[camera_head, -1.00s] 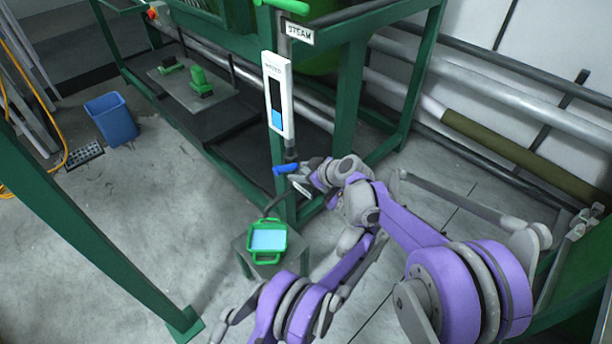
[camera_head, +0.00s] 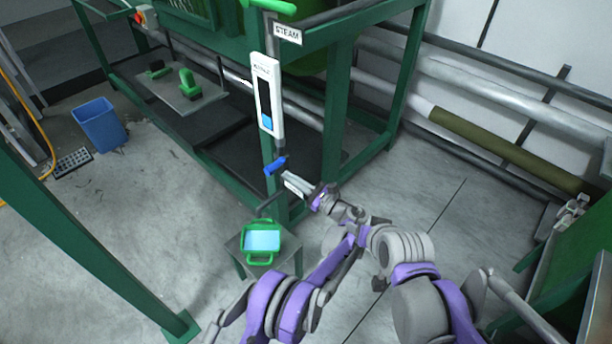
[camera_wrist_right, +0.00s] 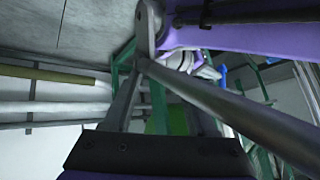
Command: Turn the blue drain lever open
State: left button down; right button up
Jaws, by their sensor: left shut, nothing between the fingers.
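The blue drain lever (camera_head: 276,165) sits at the foot of the white level gauge (camera_head: 266,100), on the front of the green machine frame. It slants, with its right end higher. My left gripper (camera_head: 286,178) is shut and empty, just below and right of the lever. A small gap seems to separate them, though contact is hard to judge. In the right wrist view, a bit of blue, likely the lever (camera_wrist_right: 222,76), shows beside pale gripper parts. My right gripper's fingers are not distinguishable in either view.
A green tray (camera_head: 264,242) with light-blue liquid stands on a small stool under the outlet pipe. A blue bin (camera_head: 99,124) stands on the floor at left. A green frame leg (camera_head: 90,235) crosses the left foreground. Pipes run along the wall at right.

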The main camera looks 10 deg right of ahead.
aim_at(282, 159)
pick_arm(q)
jog(key=shift+w+r+g+h, duration=0.2)
jog(key=shift+w+g+h, duration=0.1)
jog(key=shift+w, duration=0.25)
pick_arm(e)
jog(key=s+a+f+n+g, duration=0.1)
jog(key=s+f+n, duration=0.1)
jog(key=s, duration=0.5)
jog(key=s+a+f+n+g, duration=0.2)
jog(key=s+f, duration=0.1)
jog(key=s, duration=0.3)
jog(key=shift+s+f+g, duration=0.3)
jog(key=shift+s+f, duration=0.1)
pick_arm(q)
jog(key=shift+w+a+r+g+h+p, duration=0.1)
jog(key=shift+w+r+g+h+p, duration=0.15)
jog(key=shift+r+p, duration=0.3)
pick_arm(e)
jog(key=shift+w+a+r, duration=0.2)
jog(key=shift+w+r, duration=0.05)
jog(key=shift+r, duration=0.2)
